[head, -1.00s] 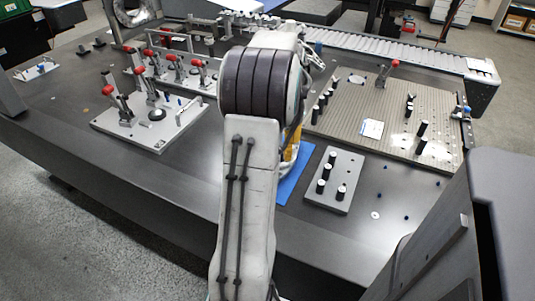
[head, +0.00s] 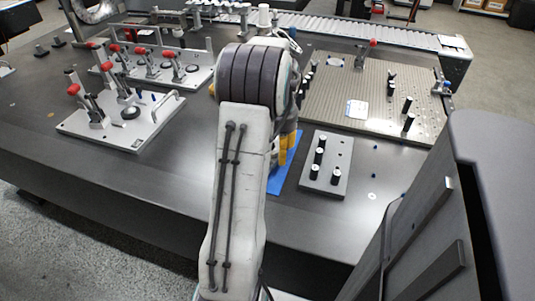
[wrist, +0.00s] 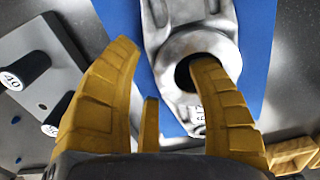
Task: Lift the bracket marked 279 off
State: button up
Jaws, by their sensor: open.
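A grey cast-metal bracket (wrist: 190,25) with a round bore lies on a blue mat (wrist: 257,60) in the wrist view. A small white label (wrist: 197,115) on it is partly covered by my finger, and I cannot read its number in full. My gripper (wrist: 165,55) is open, its yellow fingers apart over the bracket. The right fingertip is at the bore, and the left one is beside the bracket's left edge. I cannot tell whether either touches. In the head view my arm hides the bracket; part of the blue mat (head: 281,177) shows.
A grey block with black pegs (head: 328,165) stands right of the mat; the wrist view shows its pegs (wrist: 28,70) close to my left finger. Red-handled clamp fixtures (head: 122,118) stand at left. A perforated plate (head: 345,85) and a roller conveyor (head: 350,30) lie behind.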

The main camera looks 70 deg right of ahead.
jog(key=shift+f, duration=0.45)
grip_shut()
dwell(0.3)
jog(key=shift+r, duration=0.1)
